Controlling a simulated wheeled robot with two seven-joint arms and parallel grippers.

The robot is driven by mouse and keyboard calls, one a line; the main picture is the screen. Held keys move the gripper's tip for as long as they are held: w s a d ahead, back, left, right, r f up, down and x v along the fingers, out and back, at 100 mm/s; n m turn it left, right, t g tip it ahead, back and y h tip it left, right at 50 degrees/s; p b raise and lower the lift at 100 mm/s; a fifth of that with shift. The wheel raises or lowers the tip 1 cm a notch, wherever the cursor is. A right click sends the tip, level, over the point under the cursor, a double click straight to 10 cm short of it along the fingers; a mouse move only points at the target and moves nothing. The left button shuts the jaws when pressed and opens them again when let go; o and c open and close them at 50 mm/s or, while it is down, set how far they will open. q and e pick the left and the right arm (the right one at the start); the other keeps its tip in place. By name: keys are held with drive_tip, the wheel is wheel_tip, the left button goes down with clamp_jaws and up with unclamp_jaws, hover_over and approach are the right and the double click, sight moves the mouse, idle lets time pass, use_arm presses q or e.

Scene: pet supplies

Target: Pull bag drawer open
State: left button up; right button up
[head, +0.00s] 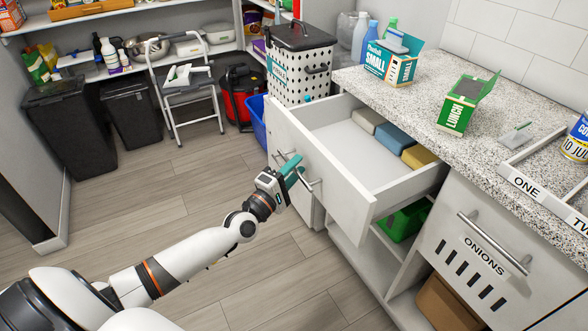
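The drawer (352,200) under the counter is pulled well out. Its inside shows grey, blue and yellow folded packs (392,137) toward the back right. Its front carries a silver bar handle (312,185), and no label is readable on it from here. My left gripper (293,168) is at this handle, its teal fingers close together over the middle of the bar; they look shut on it, though the fingers hide the contact. My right gripper is not in view.
A speckled counter (440,75) holds a blue SMALL box (392,62), a green LUNCH box (463,104) and a divided tray (520,185). An ONIONS drawer (480,260) is closed at right. A white bin (300,75) stands behind the open drawer.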

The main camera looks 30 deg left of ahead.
use_arm(q)
drive_tip(key=shift+s, duration=0.1)
